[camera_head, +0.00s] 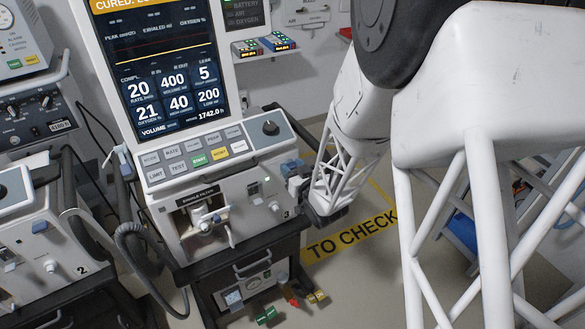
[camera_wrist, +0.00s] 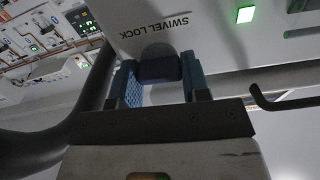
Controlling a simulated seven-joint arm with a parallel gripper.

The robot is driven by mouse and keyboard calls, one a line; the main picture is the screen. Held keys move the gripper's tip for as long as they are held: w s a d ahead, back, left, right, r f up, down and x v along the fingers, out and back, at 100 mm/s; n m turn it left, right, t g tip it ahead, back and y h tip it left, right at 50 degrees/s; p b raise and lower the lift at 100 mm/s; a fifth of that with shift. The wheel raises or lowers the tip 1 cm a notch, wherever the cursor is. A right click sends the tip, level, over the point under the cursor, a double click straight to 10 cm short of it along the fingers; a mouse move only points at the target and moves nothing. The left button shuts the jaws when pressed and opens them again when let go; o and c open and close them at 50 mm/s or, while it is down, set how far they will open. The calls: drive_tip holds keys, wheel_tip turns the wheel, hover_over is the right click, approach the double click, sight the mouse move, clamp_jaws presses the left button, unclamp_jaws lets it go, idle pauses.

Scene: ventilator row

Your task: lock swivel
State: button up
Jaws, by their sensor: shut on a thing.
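The swivel lock is a dark blue knob or lever (camera_wrist: 158,69) on the ventilator's pale side panel (camera_wrist: 215,35), beside the printed words SWIVEL LOCK, which appear upside down in the wrist view. My gripper (camera_wrist: 159,76) has its two blue-padded fingers on either side of this knob and is shut on it. In the head view my gripper (camera_head: 299,184) is at the right side of the middle ventilator (camera_head: 262,207). The knob's exact angle and its grip contact cannot be made out there.
A lit green square (camera_wrist: 245,14) is on the panel near the knob. A dark hook-like bar (camera_wrist: 285,102) is at right in the wrist view. A corrugated hose (camera_head: 135,250) hangs left of the ventilator.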

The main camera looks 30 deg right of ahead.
drive_tip(key=shift+n, duration=0.4)
drive_tip(key=o, duration=0.9)
drive_tip(key=shift+s, duration=0.1)
drive_tip(key=shift+s+d, duration=0.15)
drive_tip(key=shift+s, duration=1.75)
drive_tip(key=shift+s+d, duration=0.1)
drive_tip(key=shift+s, duration=1.8)
